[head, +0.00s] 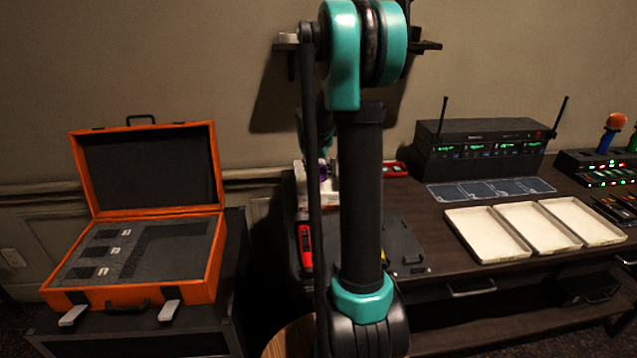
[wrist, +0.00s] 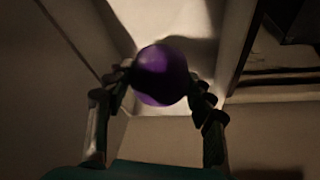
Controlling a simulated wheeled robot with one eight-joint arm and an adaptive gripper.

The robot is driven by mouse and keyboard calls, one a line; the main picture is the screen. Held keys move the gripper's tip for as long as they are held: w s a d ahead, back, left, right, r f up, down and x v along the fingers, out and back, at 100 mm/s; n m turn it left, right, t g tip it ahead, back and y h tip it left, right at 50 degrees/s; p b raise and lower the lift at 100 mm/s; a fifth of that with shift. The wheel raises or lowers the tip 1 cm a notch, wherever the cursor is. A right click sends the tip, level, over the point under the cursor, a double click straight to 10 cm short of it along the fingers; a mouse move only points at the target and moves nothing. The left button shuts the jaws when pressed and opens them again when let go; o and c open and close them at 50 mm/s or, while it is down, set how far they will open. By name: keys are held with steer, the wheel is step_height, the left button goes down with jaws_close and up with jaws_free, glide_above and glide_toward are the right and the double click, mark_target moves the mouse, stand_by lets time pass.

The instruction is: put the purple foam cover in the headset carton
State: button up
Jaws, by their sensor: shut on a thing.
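The purple foam cover (wrist: 161,72) is a round ball between the two fingers of my gripper (wrist: 160,84), which is shut on it. In the wrist view it is over a pale, box-like interior with upright walls (wrist: 238,45), which looks like the headset carton. I cannot tell whether the cover touches the bottom. In the head view my arm hides most of the gripper. Only a small purple patch (head: 323,170) shows there, at a pale carton (head: 330,200) on the left end of the desk.
An orange case (head: 150,293) with grey foam stands open at left. On the desk are a red tool (head: 305,245), a black receiver rack (head: 478,145) with antennas, pale trays (head: 487,235) and a lit panel with microphones (head: 590,165). A dark flat plate (head: 405,245) lies right of my arm.

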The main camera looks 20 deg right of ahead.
steer(key=shift+f, duration=2.4)
steer(key=shift+f, duration=0.15)
steer(key=o, duration=0.8)
steer(key=shift+c, duration=0.2)
steer(key=v, duration=1.2)
steer(key=shift+r, duration=0.25)
